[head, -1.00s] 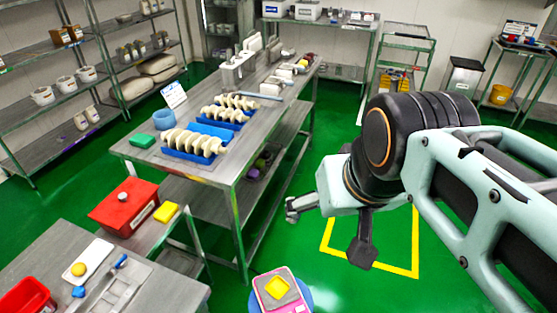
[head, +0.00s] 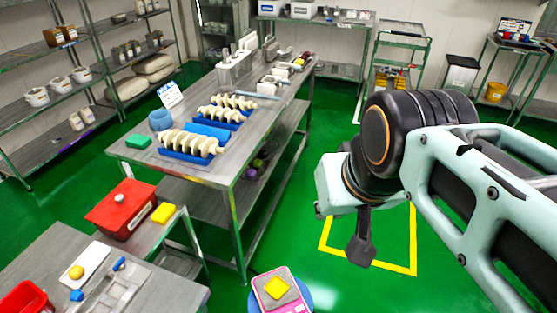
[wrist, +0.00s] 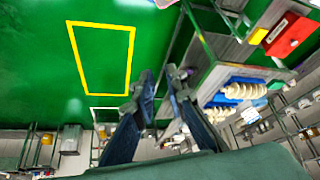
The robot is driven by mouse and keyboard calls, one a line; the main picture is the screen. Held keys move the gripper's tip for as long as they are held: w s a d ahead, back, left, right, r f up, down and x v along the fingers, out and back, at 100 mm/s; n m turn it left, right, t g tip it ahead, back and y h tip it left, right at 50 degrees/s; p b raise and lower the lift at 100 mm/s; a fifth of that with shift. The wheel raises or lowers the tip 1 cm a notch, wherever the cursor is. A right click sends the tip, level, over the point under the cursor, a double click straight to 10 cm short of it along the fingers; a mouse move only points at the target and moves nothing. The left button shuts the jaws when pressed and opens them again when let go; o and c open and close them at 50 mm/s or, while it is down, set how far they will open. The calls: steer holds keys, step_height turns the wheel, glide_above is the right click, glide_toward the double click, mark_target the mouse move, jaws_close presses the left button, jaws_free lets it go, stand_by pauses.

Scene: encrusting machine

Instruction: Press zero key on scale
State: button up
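The scale (head: 290,305) is pink with a light top plate and stands at the bottom of the head view, partly cut off by the frame edge. A yellow item (head: 276,288) lies on its plate. The zero key cannot be made out. My gripper (wrist: 160,74) is empty; in the wrist view its two dark fingers stand with a narrow gap between them. In the head view one finger (head: 361,248) hangs below the wrist, while the other is mostly hidden. The gripper is up and to the right of the scale, apart from it.
The scale stands on a round blue support (head: 304,290). A long steel table (head: 205,178) with blue trays of pale dough pieces is behind it. A red box (head: 121,210) and yellow block (head: 163,213) sit left. Green floor inside a yellow outline (head: 393,235) is open.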

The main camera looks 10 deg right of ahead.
jaws_close()
steer(key=shift+s, duration=0.1)
stand_by(1.1)
